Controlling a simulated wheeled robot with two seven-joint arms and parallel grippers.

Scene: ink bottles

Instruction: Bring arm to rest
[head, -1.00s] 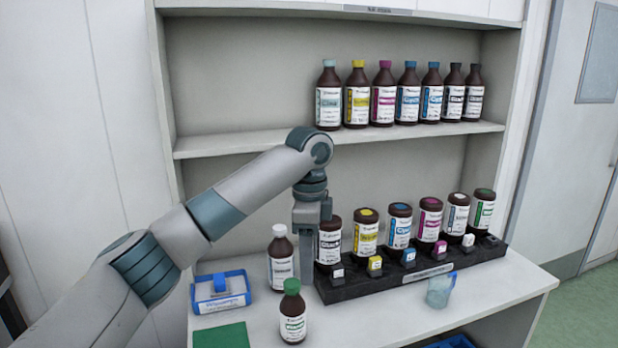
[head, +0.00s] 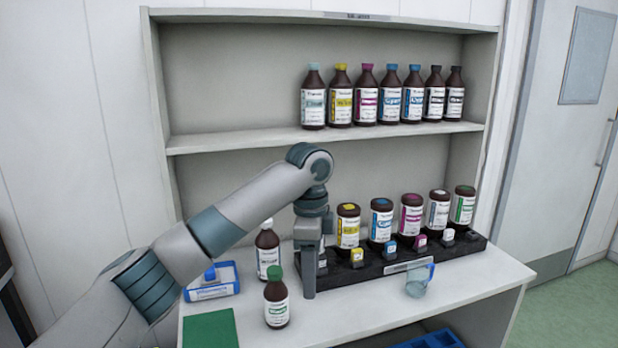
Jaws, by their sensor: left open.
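My left arm comes in from the left in the head view. Its gripper (head: 308,284) points down in front of the left end of the black bottle rack (head: 390,266) and hides part of it. The gripper is open and I see nothing held in it. A brown bottle with a green cap (head: 276,300) stands upright on the table just left of the gripper. A brown bottle with a white cap (head: 267,250) stands behind it. My right gripper does not show.
Several inverted ink bottles stand in the rack, including a yellow-labelled one (head: 347,227). A clear cup (head: 416,282) stands in front of the rack. A blue-and-white box (head: 212,284) and a green mat (head: 210,328) lie left. More bottles line the upper shelf (head: 240,141).

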